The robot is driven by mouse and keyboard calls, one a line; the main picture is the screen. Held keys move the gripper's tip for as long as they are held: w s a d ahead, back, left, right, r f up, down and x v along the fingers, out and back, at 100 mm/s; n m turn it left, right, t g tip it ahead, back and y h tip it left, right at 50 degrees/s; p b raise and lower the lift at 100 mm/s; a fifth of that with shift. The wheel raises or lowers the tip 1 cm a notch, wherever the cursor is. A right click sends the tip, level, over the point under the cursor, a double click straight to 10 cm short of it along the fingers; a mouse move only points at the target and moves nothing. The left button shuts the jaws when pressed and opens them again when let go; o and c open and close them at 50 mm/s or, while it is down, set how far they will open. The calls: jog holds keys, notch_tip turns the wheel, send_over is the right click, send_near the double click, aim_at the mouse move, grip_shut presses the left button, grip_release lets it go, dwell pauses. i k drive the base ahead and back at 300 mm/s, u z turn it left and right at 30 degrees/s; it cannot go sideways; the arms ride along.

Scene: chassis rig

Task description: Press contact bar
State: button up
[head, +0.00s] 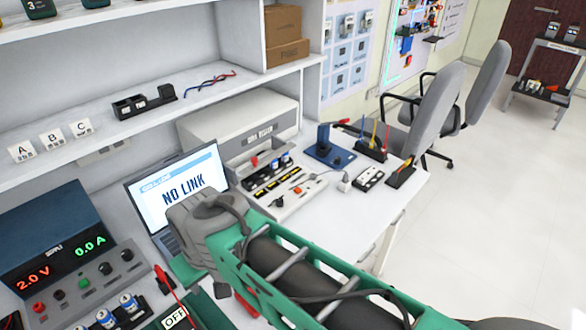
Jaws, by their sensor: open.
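I cannot single out the contact bar with certainty. A grey-white tester box (225,122) stands on the bench beyond the laptop, with a recessed front. A black holder with blue-banded cells (268,172) lies in front of it, and a small red part (254,160) shows there. My green-framed arm crosses from the lower right to the middle, its grey joint in front of the laptop. The fingers of my gripper do not show. My arm hides part of the bench below it.
The laptop (178,192) reads "NO LINK". A power supply (58,250) reads 2.0 V and 0.0 A, beside cells (105,318) and an "OFF" label (175,319). A blue stand (328,152) and tool holder (371,146) stand at right. Chairs (438,100) stand beyond; floor at right is clear.

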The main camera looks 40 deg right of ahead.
aim_at(256, 164)
jog(key=u, duration=2.15)
jog(key=k, duration=0.9)
jog(key=z, duration=1.6)
jog(key=i, duration=0.5)
jog(key=u, duration=0.05)
